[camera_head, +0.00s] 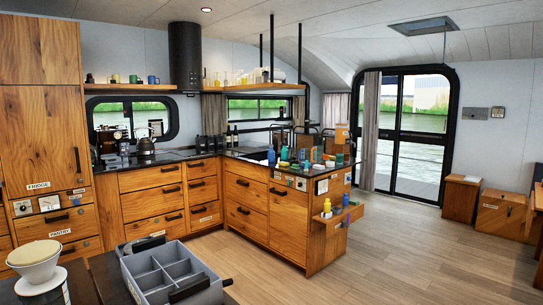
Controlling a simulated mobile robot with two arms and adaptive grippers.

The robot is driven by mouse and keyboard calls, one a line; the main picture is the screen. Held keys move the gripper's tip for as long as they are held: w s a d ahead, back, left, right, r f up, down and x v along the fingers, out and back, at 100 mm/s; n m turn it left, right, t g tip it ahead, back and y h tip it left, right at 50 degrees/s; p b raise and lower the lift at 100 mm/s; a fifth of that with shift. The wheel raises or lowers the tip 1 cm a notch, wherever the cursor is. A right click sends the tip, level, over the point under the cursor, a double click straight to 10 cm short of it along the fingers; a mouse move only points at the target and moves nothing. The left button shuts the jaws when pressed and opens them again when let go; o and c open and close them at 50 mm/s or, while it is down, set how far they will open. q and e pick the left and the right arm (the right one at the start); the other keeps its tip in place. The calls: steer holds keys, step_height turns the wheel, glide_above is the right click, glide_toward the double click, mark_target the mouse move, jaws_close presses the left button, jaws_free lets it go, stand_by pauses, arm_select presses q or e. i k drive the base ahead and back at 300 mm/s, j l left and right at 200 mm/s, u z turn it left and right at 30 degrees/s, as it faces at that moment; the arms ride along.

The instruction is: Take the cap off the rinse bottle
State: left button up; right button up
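Several small bottles and containers stand on the far end of the wooden counter, among them a blue bottle (271,155). A yellow bottle (327,206) and a blue item (346,199) stand on a small wooden side shelf (339,218) at the counter's end. All of them are far off and small. I cannot tell which one is the rinse bottle, or make out its cap. Neither of my grippers shows in this view.
A grey divided crate (130,285) with black handles stands on a dark surface at the lower left, beside a coffee dripper (36,262). A kettle (145,147) stands on the back counter. Open wooden floor (390,250) lies right of the counter, before the glass doors.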

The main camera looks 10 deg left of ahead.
mark_target(270, 154)
steer(key=i+l+z, duration=0.35)
steer(key=i, duration=0.45)
steer(key=i+z, duration=0.35)
steer(key=i, duration=0.45)
steer(key=i+j+u, duration=0.15)
steer(key=i+u, duration=1.05)
steer(key=i+l+u, duration=0.25)
steer(key=u, duration=0.15)
steer(key=i+j+u, duration=0.2)
steer(key=i+u, duration=0.3)
steer(key=i, duration=0.4)
steer(key=i+l+u, duration=0.15)
steer(key=i+u, duration=0.3)
steer(key=i, duration=0.4)
steer(key=i+z, duration=0.2)
steer(key=i, duration=0.2)
steer(key=i+j+z, duration=0.2)
steer(key=i, duration=0.25)
steer(key=i+z, duration=0.2)
steer(key=i, duration=0.2)
steer(key=i+j+z, duration=0.2)
steer(key=i, duration=0.2)
